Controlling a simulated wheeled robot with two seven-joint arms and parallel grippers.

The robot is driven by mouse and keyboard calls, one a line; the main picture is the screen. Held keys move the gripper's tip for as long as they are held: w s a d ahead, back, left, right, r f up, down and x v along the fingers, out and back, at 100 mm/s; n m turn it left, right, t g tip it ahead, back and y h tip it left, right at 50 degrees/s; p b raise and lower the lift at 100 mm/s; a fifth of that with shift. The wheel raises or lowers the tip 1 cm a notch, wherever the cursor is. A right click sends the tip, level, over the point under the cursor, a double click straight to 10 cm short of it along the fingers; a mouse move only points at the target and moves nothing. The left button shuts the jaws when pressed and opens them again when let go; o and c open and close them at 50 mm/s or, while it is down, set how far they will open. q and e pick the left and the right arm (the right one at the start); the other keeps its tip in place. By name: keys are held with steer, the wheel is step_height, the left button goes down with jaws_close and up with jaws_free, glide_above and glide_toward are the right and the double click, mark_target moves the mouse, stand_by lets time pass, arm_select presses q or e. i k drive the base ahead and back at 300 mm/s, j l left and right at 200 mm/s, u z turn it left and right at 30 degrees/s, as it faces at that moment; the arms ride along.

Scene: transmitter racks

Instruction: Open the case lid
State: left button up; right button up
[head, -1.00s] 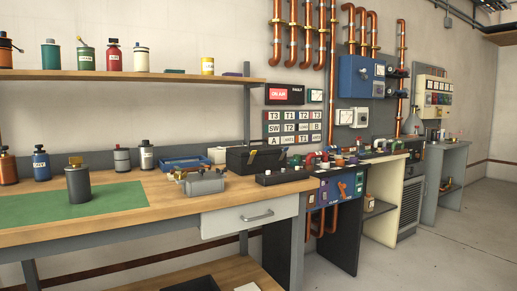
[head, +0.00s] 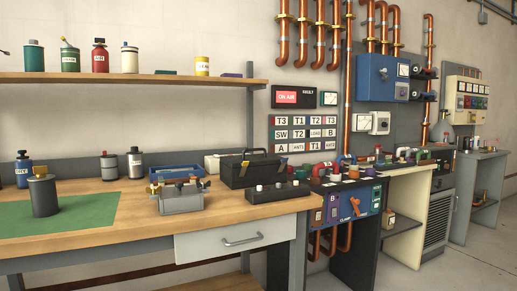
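A black case (head: 252,172) with a handle on top stands toward the back right of the wooden workbench in the head view. Its lid looks down, though the dark surfaces make the seam hard to see. Neither of my grippers is in view.
A grey metal device (head: 181,197) and a black box with knobs (head: 277,192) stand in front of the case. A blue tray (head: 176,173) lies to its left. A green mat (head: 90,211) bears a dark canister (head: 43,196). The bench front (head: 130,240) is clear.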

mark_target(264, 158)
steer(key=i+l+u, duration=0.1)
steer(key=l, duration=0.25)
steer(key=i+l, duration=0.3)
steer(key=i+l+u, duration=0.15)
steer(key=l, duration=0.25)
steer(key=i+l+u, duration=0.1)
steer(key=i+l, duration=0.15)
steer(key=l, duration=0.15)
steer(key=i+l+u, duration=0.1)
steer(key=l, duration=0.25)
steer(key=i+l, duration=0.2)
steer(key=l, duration=0.2)
steer(key=i+l+u, duration=0.15)
steer(key=l, duration=0.25)
steer(key=i+l+u, duration=0.1)
steer(key=l, duration=0.35)
steer(key=i, duration=0.05)
